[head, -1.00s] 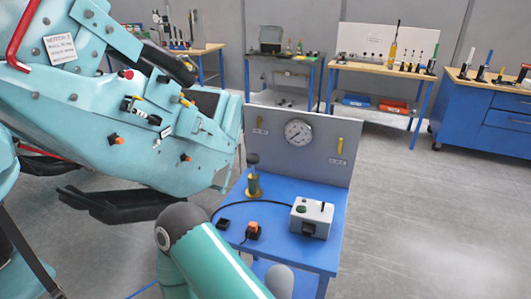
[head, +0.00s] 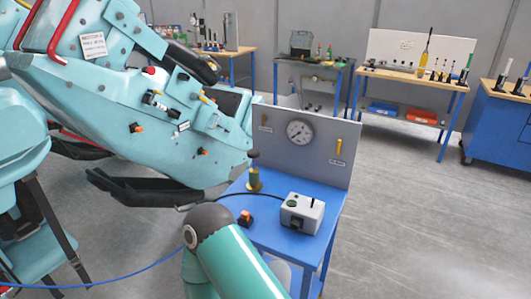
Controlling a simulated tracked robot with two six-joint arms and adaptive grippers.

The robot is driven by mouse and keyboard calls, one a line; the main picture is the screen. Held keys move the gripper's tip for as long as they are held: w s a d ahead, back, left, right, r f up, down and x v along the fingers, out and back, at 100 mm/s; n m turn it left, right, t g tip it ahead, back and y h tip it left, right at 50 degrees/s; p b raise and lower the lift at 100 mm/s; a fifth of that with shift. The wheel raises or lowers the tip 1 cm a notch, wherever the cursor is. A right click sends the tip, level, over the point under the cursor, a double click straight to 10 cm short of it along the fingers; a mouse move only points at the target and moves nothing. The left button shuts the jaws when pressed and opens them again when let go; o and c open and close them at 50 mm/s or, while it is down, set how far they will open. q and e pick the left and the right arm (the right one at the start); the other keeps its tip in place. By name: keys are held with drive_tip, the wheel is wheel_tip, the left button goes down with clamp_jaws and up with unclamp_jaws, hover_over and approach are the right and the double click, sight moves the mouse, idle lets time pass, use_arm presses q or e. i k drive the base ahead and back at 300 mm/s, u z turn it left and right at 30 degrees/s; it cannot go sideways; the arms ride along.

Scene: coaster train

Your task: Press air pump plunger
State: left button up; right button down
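The air pump (head: 254,181) is a small brass-coloured cylinder upright at the back left of a blue table. Its plunger has a dark round knob (head: 253,154) standing raised above the cylinder. One of my arms, teal with a dark grey joint, rises from the bottom of the head view in front of the table's left part.
The blue table (head: 264,231) also carries a grey box (head: 302,213), an orange-topped switch (head: 245,218) and a gauge panel (head: 318,165). A large teal machine (head: 150,110) overhangs the left side. Open grey floor (head: 410,220) lies to the right.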

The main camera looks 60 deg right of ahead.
sight(253, 154)
drive_tip(key=z, duration=0.8)
drive_tip(key=k, duration=1.05)
drive_tip(key=z, duration=0.2)
drive_tip(key=i, duration=0.95)
drive_tip(key=u, duration=0.1)
